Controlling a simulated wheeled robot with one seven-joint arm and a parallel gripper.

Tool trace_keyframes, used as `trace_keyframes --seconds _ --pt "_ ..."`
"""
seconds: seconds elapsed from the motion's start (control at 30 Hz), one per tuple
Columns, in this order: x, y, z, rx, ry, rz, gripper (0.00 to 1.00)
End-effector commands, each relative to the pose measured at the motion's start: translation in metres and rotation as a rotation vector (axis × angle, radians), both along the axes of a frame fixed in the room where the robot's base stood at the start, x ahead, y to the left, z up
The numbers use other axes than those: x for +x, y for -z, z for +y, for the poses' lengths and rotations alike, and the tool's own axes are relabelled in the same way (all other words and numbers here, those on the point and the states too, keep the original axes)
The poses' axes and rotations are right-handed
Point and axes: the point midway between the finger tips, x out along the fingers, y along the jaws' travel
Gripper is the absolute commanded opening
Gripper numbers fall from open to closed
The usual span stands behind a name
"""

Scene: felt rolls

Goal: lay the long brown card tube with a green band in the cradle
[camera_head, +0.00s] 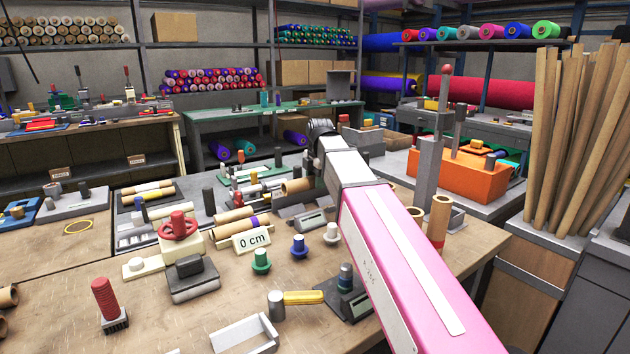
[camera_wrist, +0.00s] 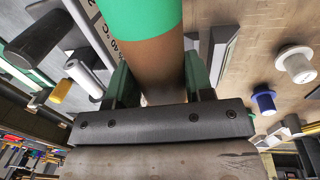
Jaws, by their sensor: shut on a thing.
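In the wrist view, my gripper (camera_wrist: 158,85) is shut on a brown card tube (camera_wrist: 155,58). The tube passes between the dark green-sided fingers, and its wide green band (camera_wrist: 142,14) shows at the top edge. Its far end is out of that frame. In the head view, my arm hides the gripper. An open-ended brown tube (camera_head: 297,186) shows just left of the arm; I cannot tell if it is the held one. A grey angled block (camera_head: 290,211) on the bench may be the cradle; a grey angled piece also shows right of the held tube in the wrist view (camera_wrist: 222,50).
Two tubes, one with a purple band (camera_head: 262,221), lie near a "0 cm" sign (camera_head: 251,238). Green (camera_head: 261,260), blue (camera_head: 299,245) and white (camera_head: 331,233) pegs stand in front. An upright red-banded tube (camera_head: 439,217) is right of my arm.

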Motion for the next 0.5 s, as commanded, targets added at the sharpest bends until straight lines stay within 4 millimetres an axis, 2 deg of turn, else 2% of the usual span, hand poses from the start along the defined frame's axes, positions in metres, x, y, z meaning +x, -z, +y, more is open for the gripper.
trace_keyframes --seconds 0.27,0.5 --pt "0.0 0.009 0.0 -0.001 0.0 0.001 0.1" --pt "-0.001 0.031 0.0 -0.001 0.0 0.001 0.1"
